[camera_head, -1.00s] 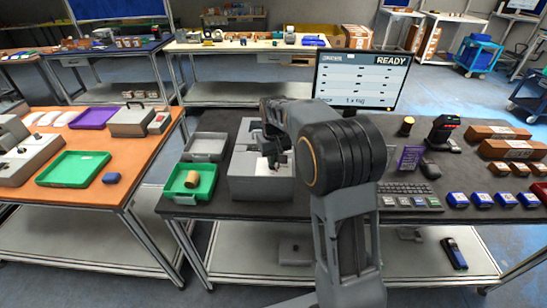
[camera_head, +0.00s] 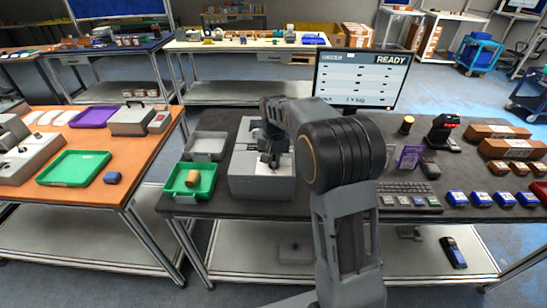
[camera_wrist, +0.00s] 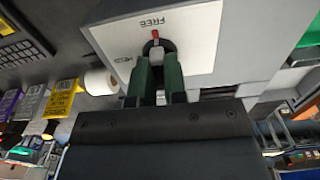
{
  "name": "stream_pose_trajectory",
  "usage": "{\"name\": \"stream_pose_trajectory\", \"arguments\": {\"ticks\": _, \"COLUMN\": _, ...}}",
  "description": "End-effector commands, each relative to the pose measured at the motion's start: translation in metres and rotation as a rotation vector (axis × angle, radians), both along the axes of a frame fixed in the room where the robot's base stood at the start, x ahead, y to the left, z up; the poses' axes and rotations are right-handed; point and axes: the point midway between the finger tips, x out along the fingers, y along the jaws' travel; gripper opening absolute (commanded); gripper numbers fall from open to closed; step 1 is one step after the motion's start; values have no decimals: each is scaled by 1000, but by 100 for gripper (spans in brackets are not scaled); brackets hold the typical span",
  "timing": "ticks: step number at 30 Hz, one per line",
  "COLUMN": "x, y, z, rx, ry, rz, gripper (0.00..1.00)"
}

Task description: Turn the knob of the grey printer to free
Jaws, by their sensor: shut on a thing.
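The grey printer (camera_head: 262,188) stands on the dark table, left of my arm in the head view. In the wrist view its white top plate (camera_wrist: 195,40) carries the word FREE and a second label to the left. The knob (camera_wrist: 155,46) is on this plate, with its red mark towards the word FREE. My gripper (camera_wrist: 157,62) has its two green fingers shut on the knob. In the head view my gripper (camera_head: 268,158) is over the printer top and partly hides the knob area.
A green tray (camera_head: 207,190) holding a brown roll and a grey tray (camera_head: 222,145) stand left of the printer. A keyboard (camera_head: 405,188) and a monitor (camera_head: 362,78) are to the right. A white roll (camera_wrist: 101,82) lies near the printer in the wrist view.

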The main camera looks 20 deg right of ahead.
Motion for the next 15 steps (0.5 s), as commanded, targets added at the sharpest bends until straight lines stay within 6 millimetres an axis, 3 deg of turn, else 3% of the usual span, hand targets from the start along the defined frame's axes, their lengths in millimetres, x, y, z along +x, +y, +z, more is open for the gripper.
{"name": "stream_pose_trajectory", "arguments": {"ticks": 9, "x": 1, "y": 0, "z": 1, "rx": 1, "ry": -4, "rz": -4, "gripper": 0}}
{"name": "stream_pose_trajectory", "arguments": {"ticks": 10, "x": 1, "y": 0, "z": 1, "rx": 1, "ry": -4, "rz": -4, "gripper": 14}}
{"name": "stream_pose_trajectory", "arguments": {"ticks": 15, "x": 1, "y": 0, "z": 1, "rx": 1, "ry": -3, "rz": -3, "gripper": 30}}
